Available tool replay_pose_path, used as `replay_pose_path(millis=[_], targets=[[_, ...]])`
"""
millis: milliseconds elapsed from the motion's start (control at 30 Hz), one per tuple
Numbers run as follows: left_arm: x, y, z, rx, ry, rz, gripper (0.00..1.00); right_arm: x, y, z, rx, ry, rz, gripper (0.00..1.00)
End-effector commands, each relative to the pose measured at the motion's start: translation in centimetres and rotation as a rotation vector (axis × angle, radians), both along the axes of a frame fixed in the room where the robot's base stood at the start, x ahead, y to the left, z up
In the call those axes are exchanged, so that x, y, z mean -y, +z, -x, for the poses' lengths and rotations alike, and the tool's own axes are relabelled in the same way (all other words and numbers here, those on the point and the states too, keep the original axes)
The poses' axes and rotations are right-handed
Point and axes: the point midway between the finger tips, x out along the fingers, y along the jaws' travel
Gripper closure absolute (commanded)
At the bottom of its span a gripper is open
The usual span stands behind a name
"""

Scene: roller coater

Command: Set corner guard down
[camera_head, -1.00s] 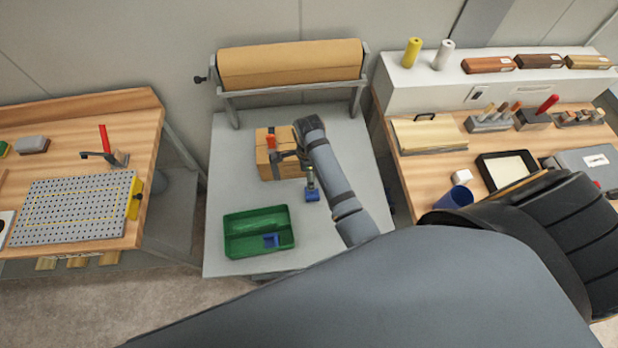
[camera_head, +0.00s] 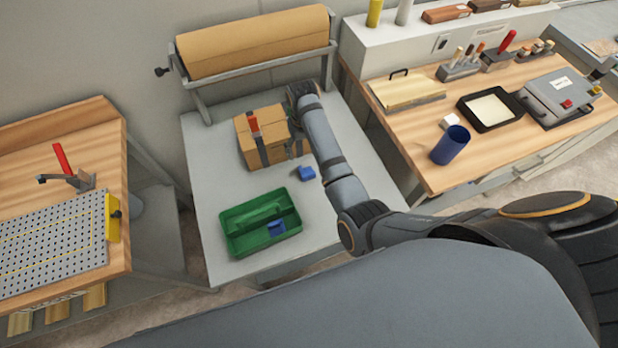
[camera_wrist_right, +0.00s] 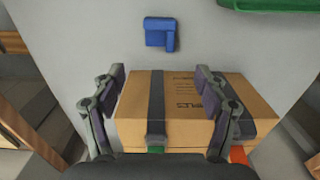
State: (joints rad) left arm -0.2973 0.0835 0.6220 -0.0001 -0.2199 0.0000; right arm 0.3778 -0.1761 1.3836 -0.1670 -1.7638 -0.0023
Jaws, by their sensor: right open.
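A small blue corner guard (camera_head: 306,173) lies on the grey table (camera_head: 330,215), to the right of the strapped cardboard box (camera_head: 248,152) and apart from it. The guard also shows in the right wrist view (camera_wrist_right: 160,32), beyond my fingertips with bare table around it. My right gripper (camera_wrist_right: 160,80) is open and empty, its fingers spread over the box on either side of a dark strap. In the head view it (camera_head: 285,150) is partly hidden by its own arm. Another blue piece (camera_head: 276,228) sits in the green tray (camera_head: 240,243). My left gripper is not in view.
A roll of brown paper (camera_head: 255,45) on a stand is at the back of the table. A wooden bench with a blue cup (camera_head: 450,145) and black tray (camera_head: 497,108) stands right. A bench with a perforated plate (camera_head: 50,245) stands left. Table front right is partly clear.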

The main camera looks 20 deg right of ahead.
Motion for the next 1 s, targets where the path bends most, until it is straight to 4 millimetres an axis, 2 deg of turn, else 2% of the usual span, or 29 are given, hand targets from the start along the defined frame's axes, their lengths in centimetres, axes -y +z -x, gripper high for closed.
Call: replay_pose_path(millis=[133, 300, 567, 700, 800, 1000], targets=[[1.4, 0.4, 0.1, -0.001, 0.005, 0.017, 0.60, 0.0, -1.8, 0.1, -0.005, -0.002, 0.001, 0.26], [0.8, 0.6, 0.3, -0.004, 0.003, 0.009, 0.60, 0.1, -4.5, 0.1, -0.003, -0.003, 0.000, 0.26], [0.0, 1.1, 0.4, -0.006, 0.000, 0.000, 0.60, 0.1, -5.8, 0.2, -0.003, -0.004, 0.000, 0.26], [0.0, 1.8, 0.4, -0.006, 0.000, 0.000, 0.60, 0.4, -8.2, 0.3, -0.004, -0.005, 0.001, 0.26], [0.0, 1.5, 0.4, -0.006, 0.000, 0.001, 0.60, 0.3, -9.8, 0.3, -0.003, -0.005, 0.001, 0.26], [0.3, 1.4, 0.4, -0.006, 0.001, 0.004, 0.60, 0.3, -10.4, 0.2, 0.000, -0.006, 0.000, 0.26]])
